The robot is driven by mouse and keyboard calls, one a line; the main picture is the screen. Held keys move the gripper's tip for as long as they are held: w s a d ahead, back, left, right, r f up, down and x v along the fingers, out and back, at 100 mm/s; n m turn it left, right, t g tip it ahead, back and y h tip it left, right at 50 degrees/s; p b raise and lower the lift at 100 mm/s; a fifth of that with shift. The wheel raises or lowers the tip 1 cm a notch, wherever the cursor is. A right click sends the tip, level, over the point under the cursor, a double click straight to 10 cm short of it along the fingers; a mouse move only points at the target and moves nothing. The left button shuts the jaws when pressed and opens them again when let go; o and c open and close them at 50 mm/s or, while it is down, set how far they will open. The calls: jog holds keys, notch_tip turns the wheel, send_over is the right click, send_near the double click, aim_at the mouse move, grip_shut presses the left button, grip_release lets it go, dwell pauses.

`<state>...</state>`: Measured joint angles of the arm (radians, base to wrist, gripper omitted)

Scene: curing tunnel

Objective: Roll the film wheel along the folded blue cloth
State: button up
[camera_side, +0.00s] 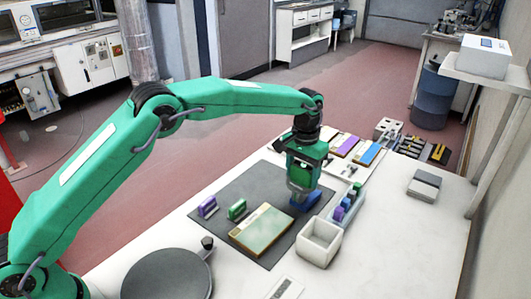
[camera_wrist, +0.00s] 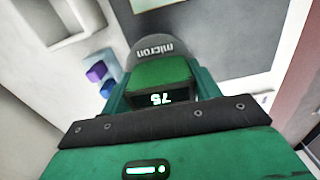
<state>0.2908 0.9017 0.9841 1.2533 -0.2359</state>
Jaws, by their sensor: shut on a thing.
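My gripper (camera_side: 303,172) points down over the right part of the dark mat and is shut on the film wheel (camera_side: 296,190). The wheel shows as a grey rounded form low between my gripper and the mat. In the wrist view the wheel (camera_wrist: 152,47) is a grey disc marked "micron", with a green block reading "75" below it in the picture. A blue patch (camera_side: 310,202), which looks like the folded blue cloth, lies right under the wheel. I cannot tell whether they touch. The cloth cannot be made out in the wrist view.
A white open box (camera_side: 318,243) and a tray of coloured pieces (camera_side: 333,218) stand close right. A round grey plate (camera_side: 166,276) is at the front.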

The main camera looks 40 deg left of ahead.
jog(key=shift+w+f, duration=0.1)
jog(key=shift+f, duration=0.05)
jog(key=shift+w, duration=1.1)
dwell(0.4)
jog(key=shift+w+r, duration=0.2)
jog(key=shift+w, duration=0.15)
jog(key=shift+w+d, duration=0.1)
jog(key=shift+w, duration=0.1)
jog(key=shift+w, duration=0.35)
jog(key=shift+w+f, duration=0.15)
jog(key=shift+w, duration=0.35)
dwell(0.5)
